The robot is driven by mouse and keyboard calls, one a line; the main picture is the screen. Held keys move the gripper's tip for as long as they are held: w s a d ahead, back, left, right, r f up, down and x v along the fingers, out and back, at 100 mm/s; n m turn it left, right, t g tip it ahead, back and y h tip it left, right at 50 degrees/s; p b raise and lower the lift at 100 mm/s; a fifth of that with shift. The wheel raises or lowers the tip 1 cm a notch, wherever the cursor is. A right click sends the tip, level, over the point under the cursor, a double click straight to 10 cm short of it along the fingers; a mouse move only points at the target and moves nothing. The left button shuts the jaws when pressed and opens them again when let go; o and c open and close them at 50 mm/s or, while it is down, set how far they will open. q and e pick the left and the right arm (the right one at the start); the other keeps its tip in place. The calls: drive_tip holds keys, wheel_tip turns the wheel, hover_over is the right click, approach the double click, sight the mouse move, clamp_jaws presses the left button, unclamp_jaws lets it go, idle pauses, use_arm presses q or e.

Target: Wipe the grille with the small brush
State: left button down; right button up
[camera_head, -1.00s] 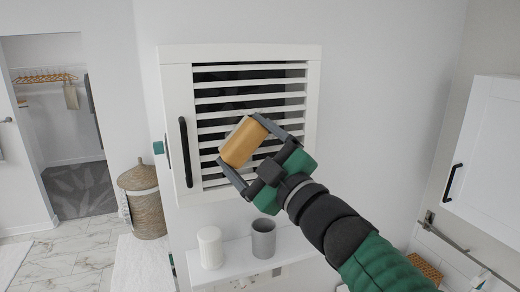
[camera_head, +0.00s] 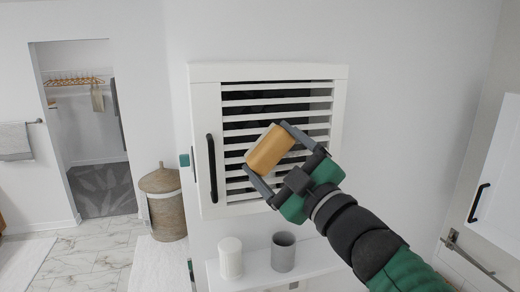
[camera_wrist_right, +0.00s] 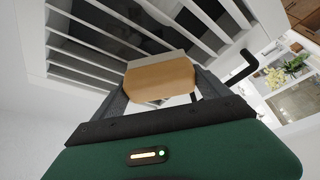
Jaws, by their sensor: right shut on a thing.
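The grille (camera_head: 300,88) is a white slatted cabinet front on the wall, with a black handle (camera_head: 211,168) on its left side. Its slats also show in the right wrist view (camera_wrist_right: 88,70). My right gripper (camera_head: 271,157) is in front of the slats, shut on the small brush (camera_head: 269,149). The brush has a tan, wood-coloured body, and it also shows between the fingers in the right wrist view (camera_wrist_right: 160,82). A paler strip along its far edge faces the slats there. I cannot tell whether it touches them. My left gripper is not in view.
A white shelf (camera_head: 262,274) below the grille holds a white ribbed cup (camera_head: 230,258) and a grey cup (camera_head: 283,252). A lidded wicker basket (camera_head: 164,205) stands on the floor at left. A white cabinet (camera_head: 500,185) hangs at right. The wall between is bare.

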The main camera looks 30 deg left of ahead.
sight(293, 146)
drive_tip(key=shift+w+d, duration=0.4)
drive_tip(key=shift+w, duration=0.05)
drive_tip(key=shift+w+d+p, duration=0.8)
drive_tip(key=shift+w+d, duration=0.05)
drive_tip(key=shift+w, duration=0.15)
drive_tip(key=shift+w+d, duration=0.45)
drive_tip(key=shift+w, duration=0.1)
drive_tip(key=shift+w+d+r+p, duration=0.1)
drive_tip(key=shift+w+d+p, duration=0.85)
drive_tip(key=shift+w, duration=0.25)
drive_tip(key=shift+w+d+p, duration=0.75)
drive_tip(key=shift+w+d, duration=0.3)
drive_tip(key=shift+w, duration=0.1)
drive_tip(key=shift+w+d, duration=0.35)
drive_tip(key=shift+w, duration=0.05)
drive_tip(key=s+d+b, duration=0.3)
drive_tip(key=s+d, duration=0.1)
drive_tip(key=shift+d, duration=0.35)
